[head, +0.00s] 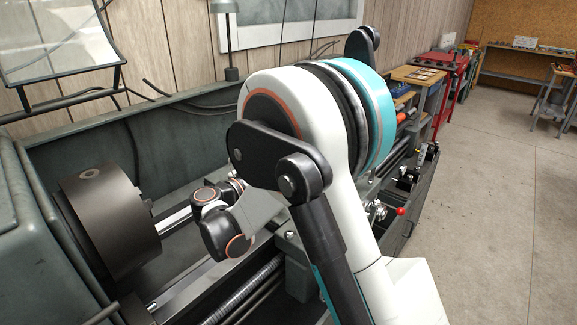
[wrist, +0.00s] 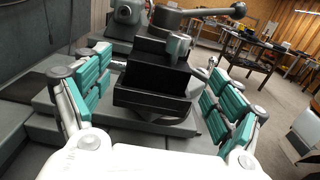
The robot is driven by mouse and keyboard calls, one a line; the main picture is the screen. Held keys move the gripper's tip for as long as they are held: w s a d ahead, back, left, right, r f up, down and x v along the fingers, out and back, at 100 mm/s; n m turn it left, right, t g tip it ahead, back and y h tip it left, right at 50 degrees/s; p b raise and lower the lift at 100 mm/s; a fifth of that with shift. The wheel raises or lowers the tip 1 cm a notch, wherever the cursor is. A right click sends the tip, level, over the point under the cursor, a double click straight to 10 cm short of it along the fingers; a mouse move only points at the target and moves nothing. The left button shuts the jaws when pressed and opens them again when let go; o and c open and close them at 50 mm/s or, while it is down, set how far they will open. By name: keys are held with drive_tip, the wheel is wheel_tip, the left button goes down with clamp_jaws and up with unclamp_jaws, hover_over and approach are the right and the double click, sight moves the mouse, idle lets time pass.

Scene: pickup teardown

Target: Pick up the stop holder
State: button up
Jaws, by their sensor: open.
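In the wrist view my gripper (wrist: 158,92) is open, with its teal-padded fingers spread wide at the left and right. Between and beyond them stands a dark block-shaped fixture (wrist: 150,78) with a recessed front, mounted on the lathe. A grey lever (wrist: 195,17) with a black knob sits on top of it. I cannot tell for sure which part is the stop holder. No contact between the fingers and the block shows. In the head view my arm covers the middle of the lathe, and the fingers and the block cannot be made out.
The lathe's large dark chuck (head: 108,220) is at the left in the head view, beside the bed rails (head: 190,285). A red-tipped lever (head: 400,211) sticks out at the right. A red tool cart (head: 450,75) stands further back. The concrete floor (head: 490,190) at right is clear.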

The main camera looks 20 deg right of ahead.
drive_tip(key=shift+x, duration=0.9)
drive_tip(key=shift+a, duration=0.1)
drive_tip(key=c, duration=1.7)
drive_tip(key=shift+o, duration=0.2)
drive_tip(key=shift+r, duration=0.15)
